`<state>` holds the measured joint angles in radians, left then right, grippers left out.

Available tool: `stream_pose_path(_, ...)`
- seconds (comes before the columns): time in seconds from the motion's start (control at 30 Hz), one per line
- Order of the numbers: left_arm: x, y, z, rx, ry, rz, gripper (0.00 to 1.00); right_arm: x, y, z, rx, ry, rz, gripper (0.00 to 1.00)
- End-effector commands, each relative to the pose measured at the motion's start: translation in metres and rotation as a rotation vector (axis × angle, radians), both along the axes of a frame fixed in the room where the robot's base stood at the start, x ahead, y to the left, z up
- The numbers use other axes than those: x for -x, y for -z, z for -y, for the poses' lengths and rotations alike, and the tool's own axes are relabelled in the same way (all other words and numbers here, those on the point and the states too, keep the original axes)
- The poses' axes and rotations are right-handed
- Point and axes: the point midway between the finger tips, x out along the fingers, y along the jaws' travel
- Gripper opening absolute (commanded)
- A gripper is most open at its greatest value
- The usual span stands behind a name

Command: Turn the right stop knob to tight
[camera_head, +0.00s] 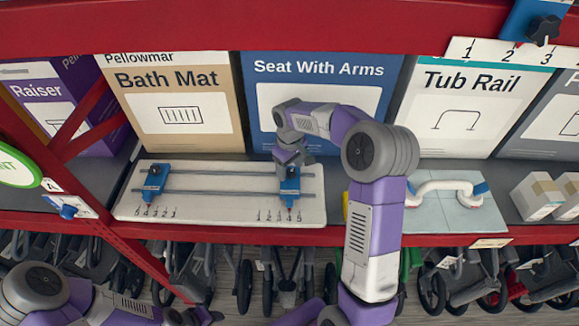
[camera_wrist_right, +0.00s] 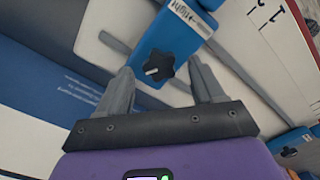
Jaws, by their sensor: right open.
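A white board (camera_head: 228,212) on the shelf carries two rails with a blue stop on each side. The right stop (camera_head: 290,186) is partly covered from above by my right gripper (camera_head: 291,163). In the right wrist view, its dark star-shaped knob (camera_wrist_right: 161,67) with a white mark sits on the blue block (camera_wrist_right: 176,40), beside a small white label. My right gripper's open fingers lie on both sides of the knob in that view; contact cannot be told. The left stop (camera_head: 153,181) stands clear. My left gripper (camera_head: 197,317) is at the bottom left, its jaws unclear.
Boxes stand behind the board, including the blue Seat With Arms box (camera_head: 320,75) and the Bath Mat box (camera_head: 180,85). A tub rail on a tile panel (camera_head: 445,215) lies to the right. A red beam (camera_head: 230,25) crosses above. Wheeled walkers fill the space below.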

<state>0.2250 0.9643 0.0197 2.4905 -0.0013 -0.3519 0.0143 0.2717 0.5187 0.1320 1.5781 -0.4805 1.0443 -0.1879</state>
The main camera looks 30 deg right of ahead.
Motion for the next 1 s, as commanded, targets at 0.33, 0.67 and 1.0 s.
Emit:
stream_pose_path(0.33, 0.0001, -0.0004, 0.0001, 0.0, 0.0, 0.0, 0.43, 0.0002, 0.007, 0.0001, 0.0, 0.0, 0.0, 0.67)
stream_pose_path(0.67, 0.0001, -0.0004, 0.0001, 0.0, 0.0, 0.0, 0.43, 0.0002, 0.0067, 0.0001, 0.0, 0.0, 0.0, 0.2)
stream_pose_path(1.0, 0.0001, 0.001, 0.0001, 0.0, 0.0, 0.0, 0.43, 0.0, 0.0063, -0.0001, 0.0, 0.031, 0.001, 0.11)
